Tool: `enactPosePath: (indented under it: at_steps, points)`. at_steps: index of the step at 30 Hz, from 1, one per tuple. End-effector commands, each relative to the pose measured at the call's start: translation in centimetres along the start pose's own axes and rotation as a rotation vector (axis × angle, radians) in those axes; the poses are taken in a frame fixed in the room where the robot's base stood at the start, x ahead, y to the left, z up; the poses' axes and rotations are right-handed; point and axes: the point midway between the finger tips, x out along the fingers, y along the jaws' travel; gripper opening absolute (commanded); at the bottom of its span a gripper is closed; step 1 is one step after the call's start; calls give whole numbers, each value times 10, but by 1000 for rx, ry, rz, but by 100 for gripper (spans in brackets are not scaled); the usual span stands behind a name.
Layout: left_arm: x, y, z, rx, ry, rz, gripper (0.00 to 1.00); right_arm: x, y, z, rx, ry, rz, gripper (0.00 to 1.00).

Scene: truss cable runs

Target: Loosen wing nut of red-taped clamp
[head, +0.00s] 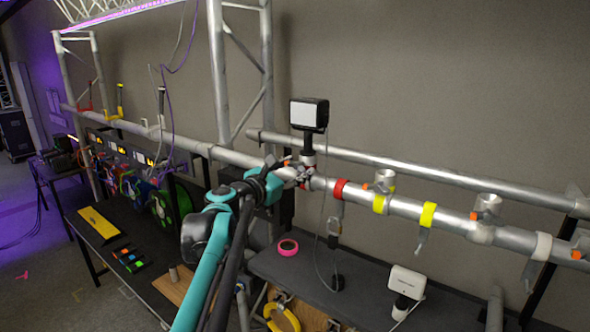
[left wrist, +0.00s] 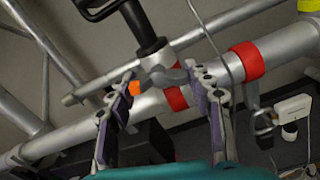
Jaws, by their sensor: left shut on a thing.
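The red-taped clamp (left wrist: 160,72) sits on the silver truss tube under the black lamp post. Red tape (left wrist: 176,98) shows just below it. The orange wing nut (left wrist: 135,88) shows on the clamp's left side, against my left finger. My left gripper (head: 297,172) reaches the clamp from the front. In the left wrist view my left gripper (left wrist: 160,72) has one finger on each side of the clamp, shut on it. The exact contact behind the fingertips is hidden. My right gripper is not in view.
A box lamp (head: 309,115) stands above the clamp, with a cable hanging down. A dark table (head: 365,300) below holds a pink tape roll (head: 288,247) and a white device (head: 406,281).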

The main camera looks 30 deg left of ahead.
Motion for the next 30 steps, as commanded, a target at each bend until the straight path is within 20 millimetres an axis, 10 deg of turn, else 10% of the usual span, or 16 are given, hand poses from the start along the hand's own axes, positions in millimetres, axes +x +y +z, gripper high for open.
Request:
enactPosePath:
  at_steps: [25,26,27,30]
  points:
    - [0,-3,-2,-140,3,-3,22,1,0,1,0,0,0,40]
    - [0,-3,-2,-140,3,-3,53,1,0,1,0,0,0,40]
    - [0,-3,-2,-140,3,-3,64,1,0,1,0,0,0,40]
    - [0,-2,-2,-141,2,-2,72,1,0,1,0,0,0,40]
